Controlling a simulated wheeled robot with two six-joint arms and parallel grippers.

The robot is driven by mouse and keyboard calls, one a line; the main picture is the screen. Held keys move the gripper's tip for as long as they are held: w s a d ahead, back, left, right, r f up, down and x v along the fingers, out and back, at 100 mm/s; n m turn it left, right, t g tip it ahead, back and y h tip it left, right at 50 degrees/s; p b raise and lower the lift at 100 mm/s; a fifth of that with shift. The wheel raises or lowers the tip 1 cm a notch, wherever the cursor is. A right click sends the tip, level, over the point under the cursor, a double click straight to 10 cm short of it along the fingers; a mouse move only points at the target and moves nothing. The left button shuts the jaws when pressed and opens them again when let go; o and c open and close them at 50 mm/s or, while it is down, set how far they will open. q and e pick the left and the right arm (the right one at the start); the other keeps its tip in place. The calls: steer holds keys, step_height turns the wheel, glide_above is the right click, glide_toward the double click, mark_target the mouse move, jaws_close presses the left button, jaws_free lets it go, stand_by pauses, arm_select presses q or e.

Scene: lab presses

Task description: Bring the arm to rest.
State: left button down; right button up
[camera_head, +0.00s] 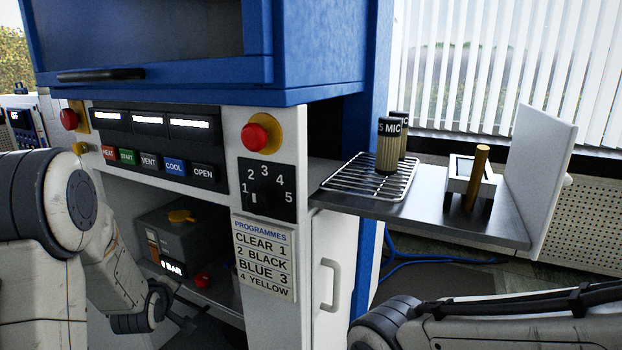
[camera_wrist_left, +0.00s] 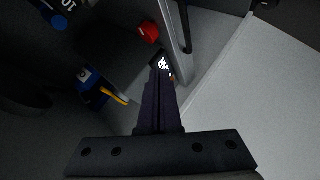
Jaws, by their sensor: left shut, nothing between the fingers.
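My left arm (camera_head: 45,215) comes in from the left. It reaches down in front of the lower opening of the blue and white press. My left gripper (camera_head: 186,324) is small and dark in the head view, low in front of that opening. In the left wrist view the gripper fingers (camera_wrist_left: 161,88) are together with nothing between them. My right arm (camera_head: 480,318) lies across the bottom right of the head view; its gripper is out of the picture.
A grey unit (camera_head: 182,240) with a yellow knob sits inside the opening. A red emergency button (camera_head: 255,137) and a numbered dial (camera_head: 267,190) are on the front. A side shelf (camera_head: 440,222) holds a wire rack (camera_head: 350,180), two labelled cylinders and a small stand (camera_head: 460,175).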

arm_select(q)
steer(key=s+d+f+m+g+h, duration=0.1)
steer(key=s+d+m+g, duration=0.3)
steer(key=s+d+m, duration=0.55)
steer(key=s+d+f+m+g+h, duration=0.15)
steer(key=s+d+m+g, duration=0.35)
steer(key=s, duration=0.7)
steer(key=s+d+r+m+g+h, duration=0.1)
steer(key=s+d+r+m, duration=0.2)
steer(key=s+d, duration=0.35)
steer(key=s+d+r+m+g, duration=0.1)
steer(key=s+d+r+m, duration=0.2)
steer(key=s+d, duration=0.4)
step_height(320, 180, up, 33)
steer(key=p, duration=3.2)
steer(key=shift+w+d+f, duration=0.2)
steer(key=shift+w+d, duration=0.05)
steer(key=shift+w, duration=0.2)
